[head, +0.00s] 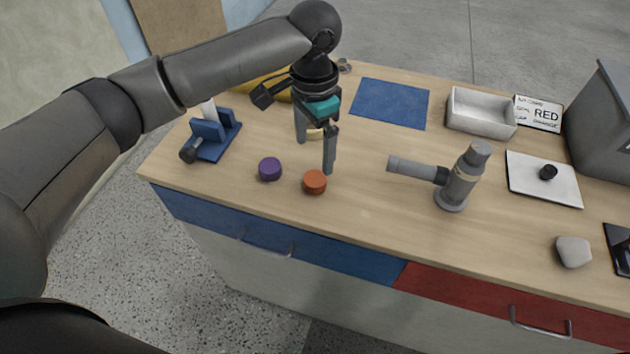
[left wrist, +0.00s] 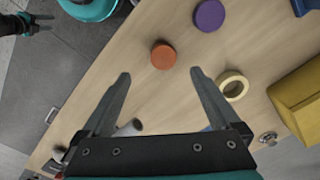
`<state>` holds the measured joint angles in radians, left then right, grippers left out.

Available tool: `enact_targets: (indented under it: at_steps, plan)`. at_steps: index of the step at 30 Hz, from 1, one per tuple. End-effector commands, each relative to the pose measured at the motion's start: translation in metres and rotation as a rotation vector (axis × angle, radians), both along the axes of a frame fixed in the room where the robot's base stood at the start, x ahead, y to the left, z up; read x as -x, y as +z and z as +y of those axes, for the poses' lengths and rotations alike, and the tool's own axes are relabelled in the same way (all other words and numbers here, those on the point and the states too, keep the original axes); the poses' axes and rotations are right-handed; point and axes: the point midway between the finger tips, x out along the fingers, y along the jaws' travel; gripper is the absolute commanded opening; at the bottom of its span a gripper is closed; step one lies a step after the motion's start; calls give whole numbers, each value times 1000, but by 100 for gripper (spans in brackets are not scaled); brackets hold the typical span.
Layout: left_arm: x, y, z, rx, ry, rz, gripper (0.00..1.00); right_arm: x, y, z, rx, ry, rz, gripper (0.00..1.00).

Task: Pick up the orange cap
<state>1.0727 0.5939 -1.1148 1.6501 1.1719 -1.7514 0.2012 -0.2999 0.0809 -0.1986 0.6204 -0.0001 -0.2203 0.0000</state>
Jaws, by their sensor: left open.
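The orange cap (head: 315,182) lies on the wooden table near its front edge, just right of a purple cap (head: 269,169). My left gripper (head: 315,157) is open and empty, pointing down above the table, close to the orange cap. In the left wrist view the orange cap (left wrist: 163,56) is ahead of and between the two open fingers (left wrist: 160,75), not touching them. My right gripper (left wrist: 40,22) shows small at the top left of the left wrist view; its jaw state is unclear.
A beige ring (left wrist: 232,86) and a yellow object (left wrist: 300,100) lie near the left gripper. A blue stand (head: 212,138) is at the left. A grey pipe-like fixture (head: 458,180) stands to the right. A blue mat (head: 390,103) and white tray (head: 480,112) are farther back.

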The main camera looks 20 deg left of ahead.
Motion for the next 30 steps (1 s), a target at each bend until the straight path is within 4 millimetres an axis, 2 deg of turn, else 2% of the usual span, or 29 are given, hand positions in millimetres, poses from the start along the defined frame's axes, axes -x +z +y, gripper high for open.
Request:
enact_targets:
  at_steps: [1,3,12,21,30]
  plan:
    - [0,-13,0,-1,2,3,96,0,-4,0,0,0,0,50]
    - [0,-25,0,0,1,1,96,0,-6,0,0,0,0,50]
    - [-2,-49,0,1,-1,-1,96,0,-10,0,0,1,-1,50]
    - [-7,-91,1,0,-1,0,96,0,-20,1,-1,1,-1,50]
    - [-8,-95,1,1,-2,-2,96,0,-20,1,-1,2,-1,50]
